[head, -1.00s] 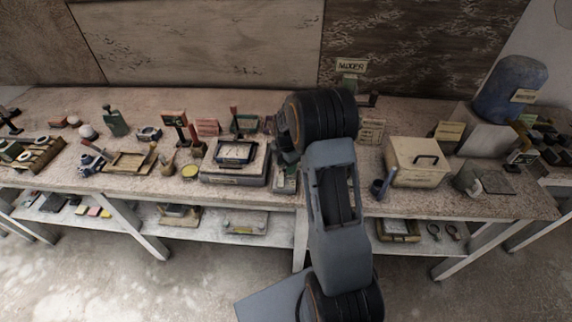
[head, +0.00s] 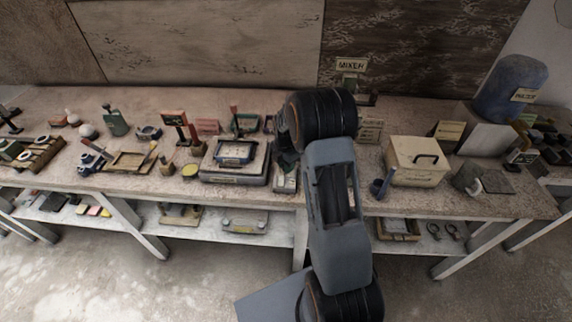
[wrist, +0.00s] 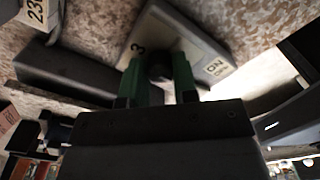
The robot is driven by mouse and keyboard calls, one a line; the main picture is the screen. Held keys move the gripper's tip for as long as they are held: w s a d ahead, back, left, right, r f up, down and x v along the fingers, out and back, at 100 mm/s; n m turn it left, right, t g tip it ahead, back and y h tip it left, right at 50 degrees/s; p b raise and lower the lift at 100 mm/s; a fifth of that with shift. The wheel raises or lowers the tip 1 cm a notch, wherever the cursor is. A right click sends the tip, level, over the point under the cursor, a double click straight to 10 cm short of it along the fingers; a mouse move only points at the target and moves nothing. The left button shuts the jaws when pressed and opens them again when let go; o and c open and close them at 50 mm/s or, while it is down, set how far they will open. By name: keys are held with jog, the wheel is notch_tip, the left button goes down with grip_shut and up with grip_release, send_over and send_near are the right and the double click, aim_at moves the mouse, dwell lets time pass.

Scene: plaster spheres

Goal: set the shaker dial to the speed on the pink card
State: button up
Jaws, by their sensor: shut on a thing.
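In the wrist view, my gripper (wrist: 158,78) has its two green fingers closed around a dark round dial (wrist: 160,62). The dial sits on a grey box (wrist: 190,35) marked "3" on one side and "ON" on the other. The dial's pointer and most of its scale are hidden by the fingers. In the head view my arm covers the gripper and the dial. A pink card (head: 208,127) stands at the back of the bench, left of my arm; its writing is too small to read.
A flat grey device (head: 236,172) stands left of my arm on the bench. A dark bar (wrist: 75,70) lies beside the grey box in the wrist view.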

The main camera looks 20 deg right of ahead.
jog(key=shift+m, duration=0.3)
jog(key=m+b, duration=0.2)
jog(key=m, duration=0.3)
jog(key=m+b, duration=0.2)
jog(key=m, duration=0.4)
jog(key=shift+m, duration=0.4)
jog(key=m+b, duration=0.1)
jog(key=m, duration=0.5)
jog(key=shift+m, duration=2.7)
jog(key=o, duration=0.9)
jog(key=shift+o, duration=0.2)
